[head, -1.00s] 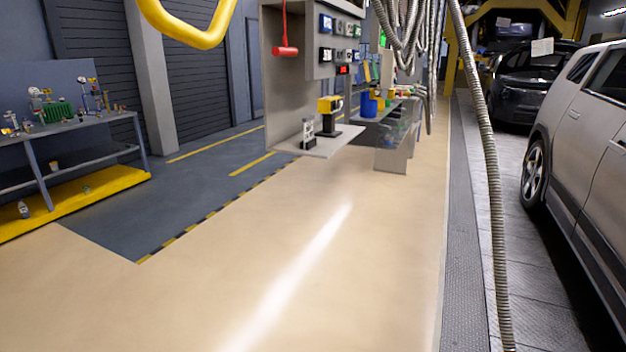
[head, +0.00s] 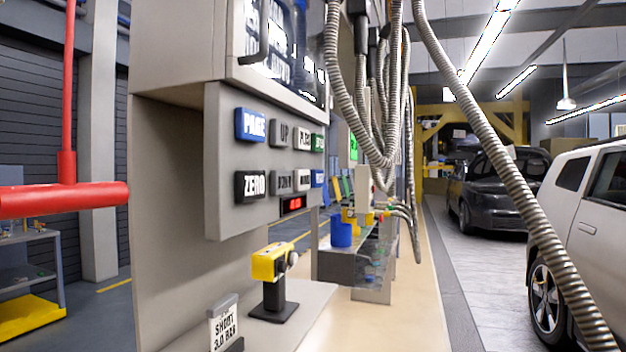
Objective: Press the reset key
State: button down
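A grey key panel (head: 228,172) faces me at an angle from the left-centre of the head view. It carries two rows of keys. The upper row has a blue PAGE key (head: 250,125), a grey UP key (head: 283,134), a white key (head: 303,138) and a green key (head: 318,143). The lower row has a black ZERO key (head: 250,186), a grey key (head: 282,180), a white key (head: 303,180) and a blue key (head: 318,178). The small far-end labels are too slanted to read surely, so I cannot tell which is the reset key. My gripper is not in view.
A red T-shaped bar (head: 65,199) hangs close at left. A yellow-headed device (head: 270,262) and a lettered card (head: 223,325) stand on the shelf below. Ribbed hoses (head: 520,170) hang at right. The floor aisle beyond is clear.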

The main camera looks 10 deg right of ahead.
aim_at(317, 175)
jog(key=i+l, duration=0.35)
jog(key=i, duration=0.2)
jog(key=i+l+u, duration=0.1)
jog(key=i+l, duration=0.2)
jog(key=i, duration=0.2)
